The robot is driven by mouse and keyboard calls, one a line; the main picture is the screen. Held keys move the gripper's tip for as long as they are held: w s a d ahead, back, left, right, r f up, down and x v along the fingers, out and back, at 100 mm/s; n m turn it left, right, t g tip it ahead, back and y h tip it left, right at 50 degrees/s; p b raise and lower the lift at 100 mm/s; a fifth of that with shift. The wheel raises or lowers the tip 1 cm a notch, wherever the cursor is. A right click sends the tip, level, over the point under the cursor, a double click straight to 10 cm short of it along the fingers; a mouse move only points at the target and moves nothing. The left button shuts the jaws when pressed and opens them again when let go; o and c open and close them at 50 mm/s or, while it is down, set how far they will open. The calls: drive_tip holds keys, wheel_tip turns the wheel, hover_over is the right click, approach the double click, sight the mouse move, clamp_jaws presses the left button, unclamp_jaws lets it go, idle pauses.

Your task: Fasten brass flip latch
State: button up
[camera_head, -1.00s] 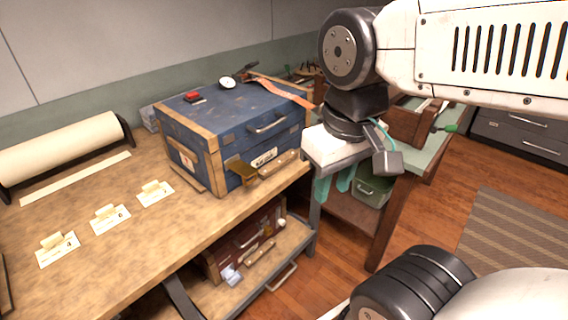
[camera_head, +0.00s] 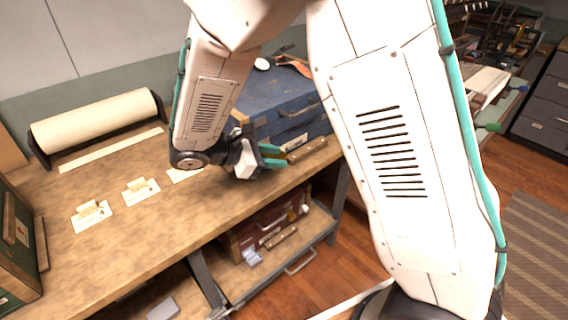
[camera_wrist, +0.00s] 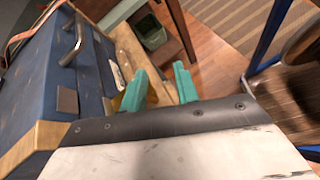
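The blue case (camera_head: 275,97) with tan wooden edges stands on the workbench, lid down. In the wrist view the case (camera_wrist: 35,75) fills the left side, with its metal handle (camera_wrist: 76,46). A small patch of brass (camera_wrist: 117,103) shows beside the left finger; it looks like part of the latch, but its position cannot be told. In the head view my gripper hides the latch area. My gripper (camera_head: 272,156) is at the front left of the case, its teal fingers beside it. In the wrist view the fingers (camera_wrist: 160,82) are apart with nothing visibly held.
The workbench (camera_head: 130,240) has free room at the front left. Paper cards (camera_head: 92,216) and a paper roll (camera_head: 95,128) lie left. A green case (camera_head: 20,250) stands at the far left. A dark red case (camera_head: 270,225) sits on the shelf below.

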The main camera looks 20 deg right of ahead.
drive_tip(key=w+f+n+t+h, duration=0.1)
drive_tip(key=f, duration=0.1)
drive_tip(key=w+a+f+n+t+h, duration=0.1)
drive_tip(key=f, duration=0.2)
drive_tip(key=w+a+f+n+t+h, duration=0.1)
drive_tip(key=f+n, duration=0.1)
drive_tip(key=shift+a+f, duration=0.2)
drive_tip(key=shift+a, duration=0.05)
drive_tip(key=shift+w+d+f+n+t+h, duration=0.1)
drive_tip(key=shift+d+f+n+t+h, duration=0.1)
drive_tip(key=shift+f+n+t+h, duration=0.4)
drive_tip(key=shift+r+x, duration=0.15)
drive_tip(key=shift+x, duration=1.85)
drive_tip(key=shift+r+x, duration=0.1)
drive_tip(key=shift+x, duration=1.9)
clamp_jaws()
